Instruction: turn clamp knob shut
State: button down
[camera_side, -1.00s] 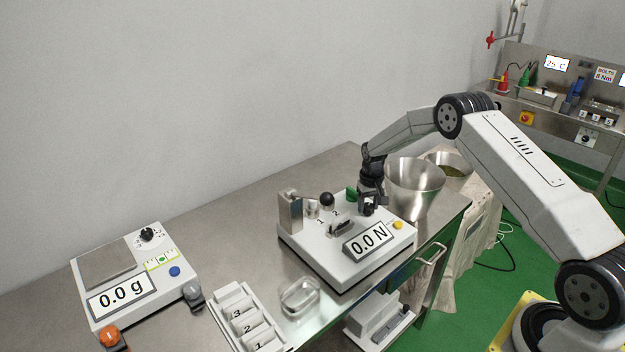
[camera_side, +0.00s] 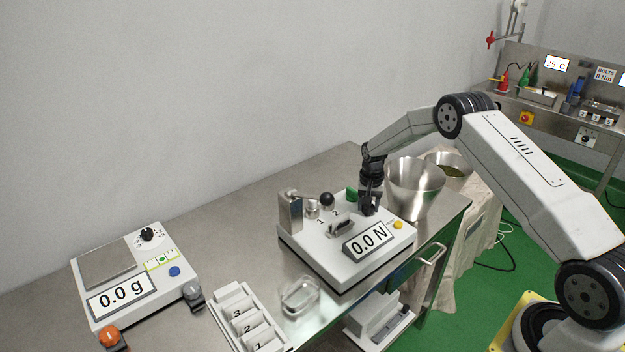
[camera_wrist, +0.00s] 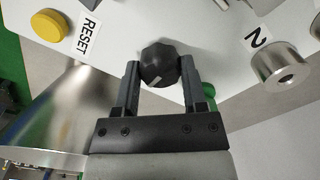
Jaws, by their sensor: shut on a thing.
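The clamp knob (camera_wrist: 160,64) is a black, faceted knob with a pale mark on it, on the white force tester (camera_side: 322,262). My gripper (camera_wrist: 160,70) is shut on the knob, with one finger on each side of it in the wrist view. In the side view my gripper (camera_side: 369,207) points down at the right part of the tester and hides the knob. The tester's display reads 0.0 N.
A yellow RESET button (camera_wrist: 48,25) is close to the knob; a steel funnel-like vessel (camera_side: 416,187) stands just right of my gripper. A metal post (camera_side: 290,214) and a black ball handle (camera_side: 327,199) stand on the tester's left. A scale (camera_side: 128,272) sits far left.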

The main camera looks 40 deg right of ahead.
jog(key=shift+c, duration=0.7)
grip_release()
jog(key=shift+r, duration=0.15)
jog(key=shift+r, duration=3.75)
jog(key=shift+a, duration=0.1)
